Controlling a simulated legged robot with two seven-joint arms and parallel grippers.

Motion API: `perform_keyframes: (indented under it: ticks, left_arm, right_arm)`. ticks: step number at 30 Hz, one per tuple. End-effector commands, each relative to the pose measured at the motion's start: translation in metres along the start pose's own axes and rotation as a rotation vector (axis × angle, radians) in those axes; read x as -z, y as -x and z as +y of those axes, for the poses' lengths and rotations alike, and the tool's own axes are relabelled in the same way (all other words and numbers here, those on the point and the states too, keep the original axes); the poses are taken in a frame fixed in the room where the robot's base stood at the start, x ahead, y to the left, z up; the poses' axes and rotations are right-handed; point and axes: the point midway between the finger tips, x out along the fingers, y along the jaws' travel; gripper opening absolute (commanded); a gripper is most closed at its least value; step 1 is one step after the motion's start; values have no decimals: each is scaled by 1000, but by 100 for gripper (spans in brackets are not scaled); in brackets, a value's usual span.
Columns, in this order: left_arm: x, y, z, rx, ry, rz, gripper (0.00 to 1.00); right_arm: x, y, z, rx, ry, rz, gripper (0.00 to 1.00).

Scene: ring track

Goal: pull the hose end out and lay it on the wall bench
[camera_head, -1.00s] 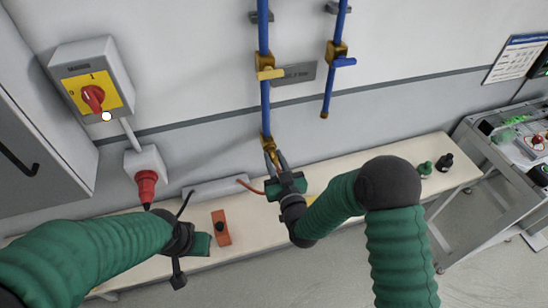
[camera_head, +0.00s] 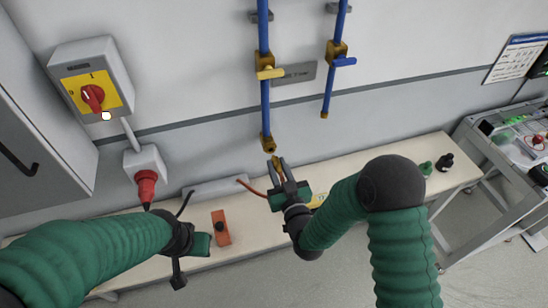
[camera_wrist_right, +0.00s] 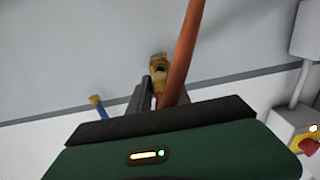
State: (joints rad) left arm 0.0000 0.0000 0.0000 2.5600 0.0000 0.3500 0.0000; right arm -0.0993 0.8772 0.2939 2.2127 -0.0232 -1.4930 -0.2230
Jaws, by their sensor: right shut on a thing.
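My right gripper (camera_head: 278,165) is shut on the brass hose end (camera_head: 276,160), just below and right of the brass outlet (camera_head: 268,144) of the left blue pipe. A small gap shows between the hose end and the outlet. In the right wrist view the orange-red hose (camera_wrist_right: 182,55) runs past the fingers, with the open outlet (camera_wrist_right: 158,66) beyond; the hose end itself is mostly hidden there. The pale wall bench (camera_head: 350,168) runs along the wall below. My left gripper (camera_head: 200,243) is low over the bench's left part; its fingers do not show clearly.
An orange block (camera_head: 221,228) lies on the bench beside my left gripper. A grey box (camera_head: 215,190) and a yellow item (camera_head: 318,200) are near the middle. Green and black small items (camera_head: 445,162) stand at the right end. A red plug (camera_head: 146,185) hangs from a wall socket.

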Motion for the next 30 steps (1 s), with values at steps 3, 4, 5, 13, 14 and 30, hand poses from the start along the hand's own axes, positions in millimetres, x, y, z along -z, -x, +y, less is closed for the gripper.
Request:
perform_keyframes:
  ticks: [3, 4, 5, 13, 14, 30]
  left_arm:
    - [0, 0, 0, 0, 0, 0, 0]
    - [0, -1, 0, 0, 0, 0, 0]
    - [0, -1, 0, 0, 0, 0, 0]
    - [0, -2, 0, 0, 0, 0, 0]
    - [0, -2, 0, 0, 0, 0, 0]
    - [-1, -3, 0, 0, 0, 0, 0]
  right_arm:
    - [0, 5, 0, 0, 0, 0, 0]
    - [0, 6, 0, 0, 0, 1, 0]
    - [0, 7, 0, 0, 0, 1, 0]
    - [0, 18, 0, 0, 0, 1, 0]
    - [0, 19, 0, 0, 0, 1, 0]
    - [0, 28, 0, 0, 0, 1, 0]
